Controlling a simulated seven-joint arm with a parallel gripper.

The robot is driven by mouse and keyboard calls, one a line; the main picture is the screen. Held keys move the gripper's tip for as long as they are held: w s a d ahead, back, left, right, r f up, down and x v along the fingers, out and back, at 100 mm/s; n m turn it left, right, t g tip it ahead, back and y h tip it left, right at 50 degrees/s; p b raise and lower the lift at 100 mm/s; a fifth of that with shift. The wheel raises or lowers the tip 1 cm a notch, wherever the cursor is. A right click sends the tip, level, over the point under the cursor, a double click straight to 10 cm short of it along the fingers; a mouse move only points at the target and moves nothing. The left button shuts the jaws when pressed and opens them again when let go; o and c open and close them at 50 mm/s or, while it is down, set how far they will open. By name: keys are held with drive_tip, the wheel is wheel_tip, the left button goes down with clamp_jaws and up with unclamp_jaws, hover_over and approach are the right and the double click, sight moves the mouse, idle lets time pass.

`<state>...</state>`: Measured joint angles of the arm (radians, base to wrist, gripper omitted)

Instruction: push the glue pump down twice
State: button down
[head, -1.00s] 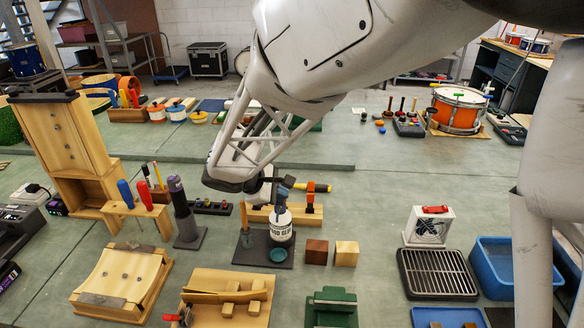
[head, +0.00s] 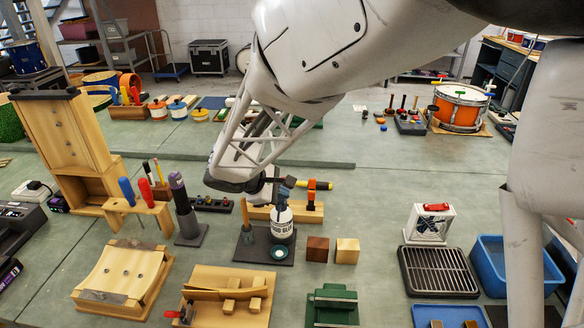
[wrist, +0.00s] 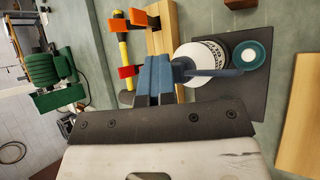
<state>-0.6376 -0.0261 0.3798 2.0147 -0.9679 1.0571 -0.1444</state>
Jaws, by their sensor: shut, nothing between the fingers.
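The glue bottle (head: 280,222) is white with a dark label and stands upright on a dark base plate (head: 249,252). Its blue-grey pump is on top, and the spout (wrist: 215,72) shows in the wrist view, reaching toward a small teal cup (head: 279,252) beside the bottle. My gripper (wrist: 154,64) is shut and empty, its fingertips close beside the pump's top. I cannot tell whether they touch it. In the head view the fingers are small and hard to separate from the pump.
A brush with a wooden handle (head: 247,218) stands left of the bottle. A dark brown block (head: 317,249) and a light block (head: 347,251) sit to its right.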

sight(281, 201)
drive_tip(key=shift+r, duration=0.35)
idle(0.4)
drive_tip(key=shift+r, duration=3.05)
drive_tip(key=shift+r, duration=0.15)
idle(0.4)
wheel_tip(281, 201, up, 3)
drive_tip(key=shift+f, duration=0.2)
drive_tip(key=shift+f, duration=0.2)
